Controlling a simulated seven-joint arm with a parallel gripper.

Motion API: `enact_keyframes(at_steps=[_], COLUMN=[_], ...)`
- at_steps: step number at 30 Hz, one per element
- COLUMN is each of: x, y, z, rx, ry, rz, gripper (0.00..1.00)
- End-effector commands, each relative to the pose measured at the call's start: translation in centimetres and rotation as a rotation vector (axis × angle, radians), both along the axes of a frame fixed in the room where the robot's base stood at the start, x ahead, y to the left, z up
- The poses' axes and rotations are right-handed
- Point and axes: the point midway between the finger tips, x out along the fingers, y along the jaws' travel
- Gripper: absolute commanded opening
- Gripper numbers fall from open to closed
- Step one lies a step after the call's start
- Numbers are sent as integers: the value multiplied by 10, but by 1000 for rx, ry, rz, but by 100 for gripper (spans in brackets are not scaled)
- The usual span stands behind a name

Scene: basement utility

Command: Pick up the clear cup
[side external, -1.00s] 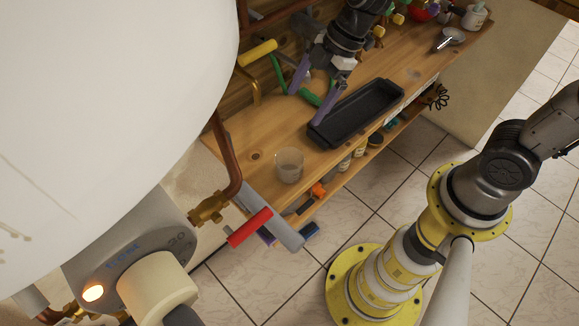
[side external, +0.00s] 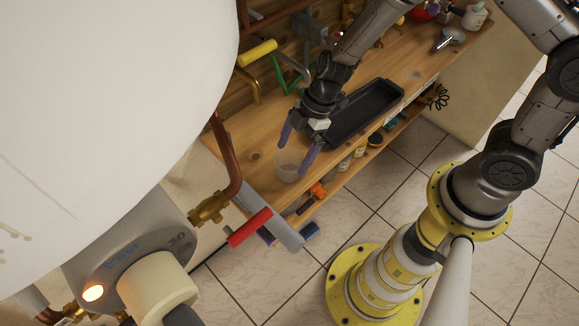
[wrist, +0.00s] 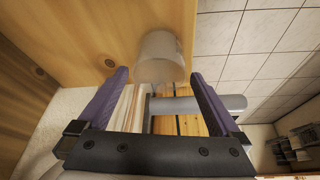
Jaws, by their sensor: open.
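The clear cup (side external: 288,166) stands upright near the left end of the wooden shelf, close to its front edge. My gripper (side external: 292,160) is open, its two purple fingers pointing down on either side of the cup as seen in the side view. In the wrist view the cup (wrist: 160,58) lies just beyond the fingertips, roughly midway between them. My gripper (wrist: 157,82) is empty in that view. I cannot tell whether a finger touches the cup.
A black tray (side external: 370,108) lies on the wooden shelf (side external: 253,140) right behind my gripper. Green-handled and yellow-handled tools (side external: 258,52) hang along the back wall. A red-handled valve (side external: 250,228) and a large white tank (side external: 100,90) are at the left.

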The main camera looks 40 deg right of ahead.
Motion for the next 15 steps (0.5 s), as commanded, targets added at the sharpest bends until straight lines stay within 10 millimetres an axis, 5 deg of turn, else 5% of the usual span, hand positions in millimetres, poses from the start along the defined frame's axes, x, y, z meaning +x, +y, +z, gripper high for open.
enact_keyframes(at_steps=[6, 15], x=[2, 3], y=[9, 12], z=[-30, -38], rx=[0, -1], ry=[3, 0], rz=[1, 1], gripper=[100, 100])
